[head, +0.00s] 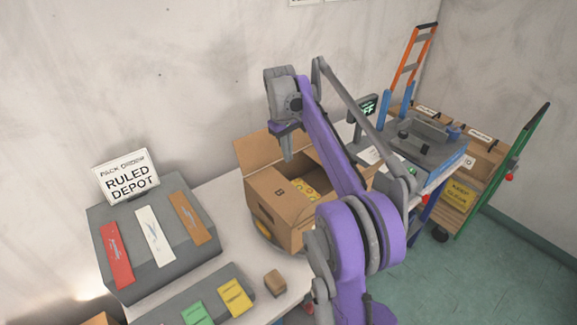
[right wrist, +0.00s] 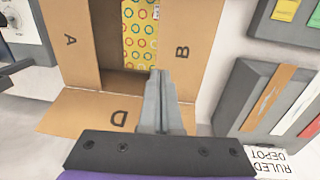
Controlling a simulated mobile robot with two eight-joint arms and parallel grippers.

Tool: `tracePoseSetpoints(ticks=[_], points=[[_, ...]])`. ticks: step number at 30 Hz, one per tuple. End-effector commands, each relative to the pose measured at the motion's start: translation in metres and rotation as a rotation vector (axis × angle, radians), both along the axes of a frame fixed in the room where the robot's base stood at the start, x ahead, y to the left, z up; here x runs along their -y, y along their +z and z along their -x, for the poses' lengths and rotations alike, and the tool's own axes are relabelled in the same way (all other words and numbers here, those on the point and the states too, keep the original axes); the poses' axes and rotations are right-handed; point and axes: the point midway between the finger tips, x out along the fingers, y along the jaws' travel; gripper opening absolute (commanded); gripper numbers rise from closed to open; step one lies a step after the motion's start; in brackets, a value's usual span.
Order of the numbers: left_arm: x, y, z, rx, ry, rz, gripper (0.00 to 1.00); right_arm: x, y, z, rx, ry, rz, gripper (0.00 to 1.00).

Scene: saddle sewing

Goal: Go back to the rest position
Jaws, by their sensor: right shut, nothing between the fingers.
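My right arm stands purple and grey in the middle of the head view. Its right gripper (head: 287,150) points down above the open cardboard box (head: 270,208), apart from the box floor. In the right wrist view the two fingers of the gripper (right wrist: 160,85) are together with nothing between them. They show in front of the box (right wrist: 80,50), near the flaps marked B and D. A yellow item with coloured rings (right wrist: 139,32) lies inside the box. My left gripper is not in view.
A grey stand (head: 160,262) with red, white and orange strips is at the left, under a "RULED DEPOT" sign (head: 127,182). Green and yellow cards (head: 235,297) and a small brown block (head: 275,283) lie in front. A grey machine (head: 425,150) stands behind my arm at right.

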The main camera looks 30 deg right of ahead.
Motion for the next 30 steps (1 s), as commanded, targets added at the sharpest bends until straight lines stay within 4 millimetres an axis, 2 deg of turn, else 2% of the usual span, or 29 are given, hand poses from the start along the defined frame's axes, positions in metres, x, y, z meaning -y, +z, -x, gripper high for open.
tracePoseSetpoints(ticks=[1, 6, 14, 17, 20, 23, 26, 30], points=[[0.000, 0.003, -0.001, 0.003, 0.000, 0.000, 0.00, 0.000, 0.010, 0.000, 0.001, -0.001, 0.000, 0.00], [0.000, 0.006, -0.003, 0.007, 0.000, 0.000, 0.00, 0.001, 0.027, 0.000, 0.000, -0.001, 0.000, 0.00], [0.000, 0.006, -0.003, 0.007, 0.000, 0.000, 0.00, 0.000, 0.031, 0.001, 0.001, 0.000, 0.000, 0.00], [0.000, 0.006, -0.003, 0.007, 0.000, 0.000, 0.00, -0.009, 0.032, 0.006, 0.017, 0.001, 0.002, 0.00], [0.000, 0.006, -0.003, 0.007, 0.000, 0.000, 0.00, -0.030, 0.034, 0.018, 0.055, 0.000, 0.005, 0.00], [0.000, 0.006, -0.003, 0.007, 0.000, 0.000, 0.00, -0.058, 0.033, 0.039, 0.111, -0.002, 0.005, 0.00], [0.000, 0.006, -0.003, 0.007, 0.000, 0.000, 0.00, -0.086, 0.026, 0.065, 0.171, -0.007, 0.001, 0.00], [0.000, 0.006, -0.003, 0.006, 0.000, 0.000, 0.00, -0.122, 0.007, 0.108, 0.257, -0.015, -0.011, 0.00]])
